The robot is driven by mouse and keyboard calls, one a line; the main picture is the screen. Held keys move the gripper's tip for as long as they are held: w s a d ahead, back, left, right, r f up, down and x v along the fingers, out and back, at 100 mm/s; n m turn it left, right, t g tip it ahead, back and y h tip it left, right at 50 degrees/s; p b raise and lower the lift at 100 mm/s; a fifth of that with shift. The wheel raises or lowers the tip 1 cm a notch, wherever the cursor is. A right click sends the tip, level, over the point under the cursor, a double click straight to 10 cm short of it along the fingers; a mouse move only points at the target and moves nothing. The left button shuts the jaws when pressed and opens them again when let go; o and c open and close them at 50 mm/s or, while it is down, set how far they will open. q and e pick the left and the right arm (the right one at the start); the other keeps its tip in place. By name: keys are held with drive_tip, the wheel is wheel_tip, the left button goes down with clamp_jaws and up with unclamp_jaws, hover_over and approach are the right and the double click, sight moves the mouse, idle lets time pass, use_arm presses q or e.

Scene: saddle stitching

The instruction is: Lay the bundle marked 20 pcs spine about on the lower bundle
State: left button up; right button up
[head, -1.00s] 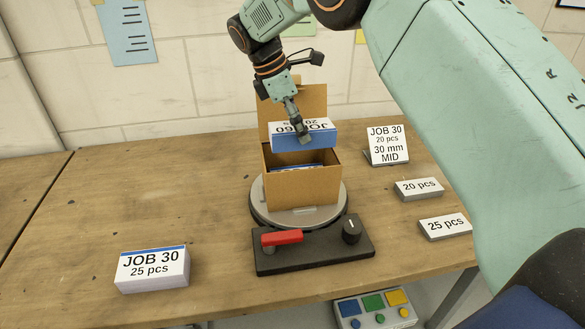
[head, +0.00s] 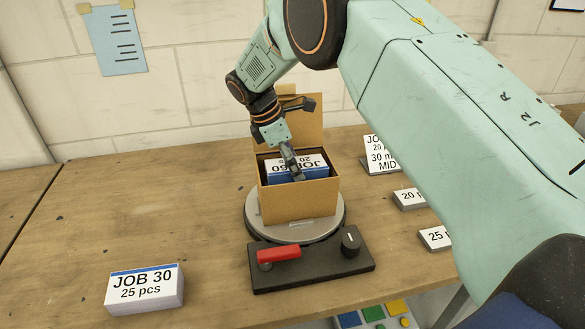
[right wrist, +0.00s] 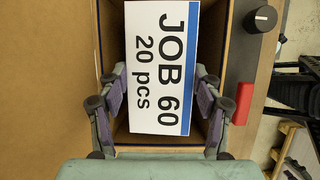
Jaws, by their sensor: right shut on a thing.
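The bundle marked JOB 60, 20 pcs (head: 310,166) is white on top with a blue edge. It sits within the mouth of the open cardboard box (head: 298,206), its blue edge toward the box's front wall. My right gripper (head: 297,177) reaches down from above and is shut on it. In the right wrist view the bundle (right wrist: 158,65) lies between the two fingers (right wrist: 161,92), its blue edge to the right. The lower bundle is hidden beneath it, so I cannot tell whether they touch. My left gripper is out of view.
The box stands on a round grey turntable (head: 335,228). In front is a black base with a red lever (head: 279,254) and knob (head: 351,241). A JOB 30, 25 pcs bundle (head: 145,289) lies front left.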

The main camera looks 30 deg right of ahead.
drive_tip(key=shift+f, duration=0.65)
drive_tip(key=shift+s+a, duration=0.1)
drive_tip(key=shift+a, duration=0.2)
drive_tip(key=shift+f, duration=0.15)
drive_tip(key=shift+d+f, duration=0.2)
drive_tip(key=shift+f, duration=0.1)
drive_tip(key=o, duration=1.2)
drive_tip(key=shift+c, duration=0.2)
drive_tip(key=shift+a, duration=0.15)
drive_tip(key=shift+r, duration=0.15)
